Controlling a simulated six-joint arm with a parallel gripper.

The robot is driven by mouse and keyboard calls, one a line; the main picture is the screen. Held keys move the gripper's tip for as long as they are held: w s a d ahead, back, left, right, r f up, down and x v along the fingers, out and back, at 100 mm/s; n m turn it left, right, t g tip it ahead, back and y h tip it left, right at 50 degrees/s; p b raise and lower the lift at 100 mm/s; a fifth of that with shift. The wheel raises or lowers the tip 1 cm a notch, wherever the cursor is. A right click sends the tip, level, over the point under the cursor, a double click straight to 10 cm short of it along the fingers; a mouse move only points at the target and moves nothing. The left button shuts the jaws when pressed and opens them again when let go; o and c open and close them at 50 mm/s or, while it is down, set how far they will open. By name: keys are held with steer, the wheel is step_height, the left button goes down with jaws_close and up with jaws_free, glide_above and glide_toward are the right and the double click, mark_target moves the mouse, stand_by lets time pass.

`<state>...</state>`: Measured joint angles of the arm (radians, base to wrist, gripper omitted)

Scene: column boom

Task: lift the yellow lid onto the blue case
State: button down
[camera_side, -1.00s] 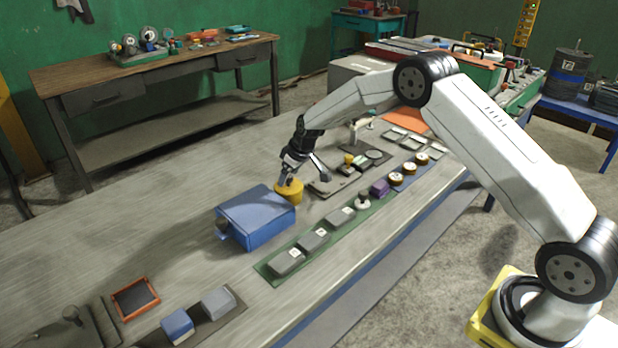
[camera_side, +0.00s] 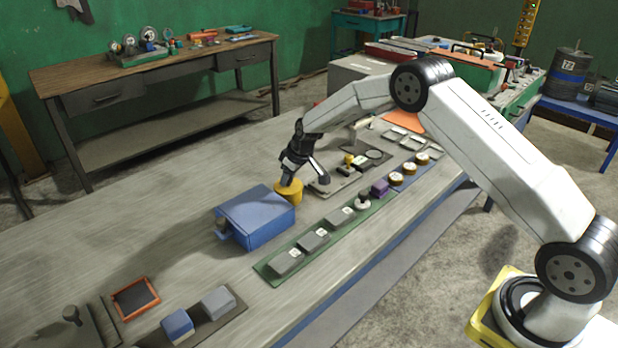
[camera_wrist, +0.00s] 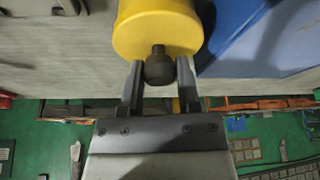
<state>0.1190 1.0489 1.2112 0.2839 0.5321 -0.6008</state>
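The yellow lid (camera_side: 289,194) is a short round cylinder standing beside the far right end of the blue case (camera_side: 255,215). In the wrist view the yellow lid (camera_wrist: 157,28) fills the top middle, with a dark knob (camera_wrist: 159,68) pointing toward my gripper. The blue case (camera_wrist: 265,40) shows at the upper right there. My gripper (camera_side: 288,181) is at the lid's top. In the wrist view its two fingers (camera_wrist: 160,75) stand either side of the knob, with narrow gaps. Its fingers look open. The lid's underside is hidden.
A green strip (camera_side: 277,270) with several grey blocks runs along the bench's front edge. An orange-rimmed tray (camera_side: 135,298) lies at the lower left.

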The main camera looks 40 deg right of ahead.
steer(key=shift+r, duration=0.25)
steer(key=shift+r, duration=0.6)
steer(key=s+r, duration=1.1)
steer(key=s, duration=0.3)
steer(key=shift+a+r, duration=0.15)
steer(key=shift+a, duration=0.3)
steer(key=s+a+r, duration=0.2)
steer(key=a, duration=0.8)
steer(key=shift+a+r, duration=0.2)
steer(key=shift+r, duration=0.1)
